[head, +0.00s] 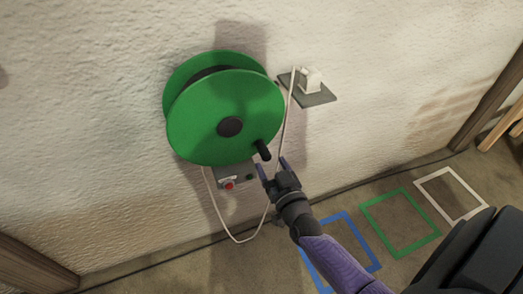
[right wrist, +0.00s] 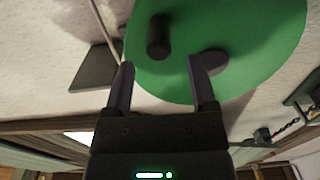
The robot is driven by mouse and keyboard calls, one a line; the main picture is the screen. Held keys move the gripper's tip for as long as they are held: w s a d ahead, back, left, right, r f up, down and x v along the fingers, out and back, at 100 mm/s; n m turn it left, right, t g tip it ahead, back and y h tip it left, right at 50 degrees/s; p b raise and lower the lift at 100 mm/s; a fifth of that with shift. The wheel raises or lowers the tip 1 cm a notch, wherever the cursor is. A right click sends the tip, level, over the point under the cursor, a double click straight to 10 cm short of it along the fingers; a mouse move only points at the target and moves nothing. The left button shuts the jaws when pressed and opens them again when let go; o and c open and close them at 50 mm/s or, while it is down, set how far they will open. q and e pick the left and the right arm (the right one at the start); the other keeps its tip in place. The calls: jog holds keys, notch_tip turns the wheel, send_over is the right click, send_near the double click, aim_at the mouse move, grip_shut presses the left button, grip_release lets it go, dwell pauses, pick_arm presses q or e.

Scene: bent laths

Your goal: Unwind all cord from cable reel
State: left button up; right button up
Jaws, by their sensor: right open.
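The green cable reel (head: 215,95) is mounted on the wall, with a dark hub and a dark crank handle (head: 262,150) at its lower right rim. White cord (head: 240,240) hangs in a loop below the reel and runs up to a white plug (head: 311,79) on a small grey wall plate. My right gripper (head: 271,166) is open and empty, just below the handle. In the right wrist view the handle (right wrist: 159,36) stands beyond the open fingers, roughly between them, against the green disc (right wrist: 245,25). How much cord is on the drum is hidden. My left gripper is out of view.
A small grey box with a red button (head: 229,185) sits under the reel. Blue (head: 345,250), green (head: 400,222) and white (head: 450,193) frames are marked on the floor at the right. Wooden pieces (head: 500,130) stand at the far right. The wall left of the reel is bare.

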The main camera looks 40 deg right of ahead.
aim_at(263, 150)
jog(key=x, duration=0.1)
jog(key=b+x, duration=0.1)
jog(key=x, duration=0.1)
jog(key=b+x, duration=0.1)
jog(key=x, duration=0.1)
jog(key=shift+w+d+f, duration=0.1)
jog(key=shift+w+f, duration=0.1)
jog(key=shift+f, duration=0.1)
jog(key=shift+w+d, duration=0.1)
jog(key=shift+w, duration=0.3)
jog(key=shift+w+r, duration=0.15)
jog(key=shift+w, duration=0.1)
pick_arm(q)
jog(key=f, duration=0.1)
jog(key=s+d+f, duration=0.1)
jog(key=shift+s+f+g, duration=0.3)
pick_arm(e)
jog(key=c, duration=0.9)
grip_shut()
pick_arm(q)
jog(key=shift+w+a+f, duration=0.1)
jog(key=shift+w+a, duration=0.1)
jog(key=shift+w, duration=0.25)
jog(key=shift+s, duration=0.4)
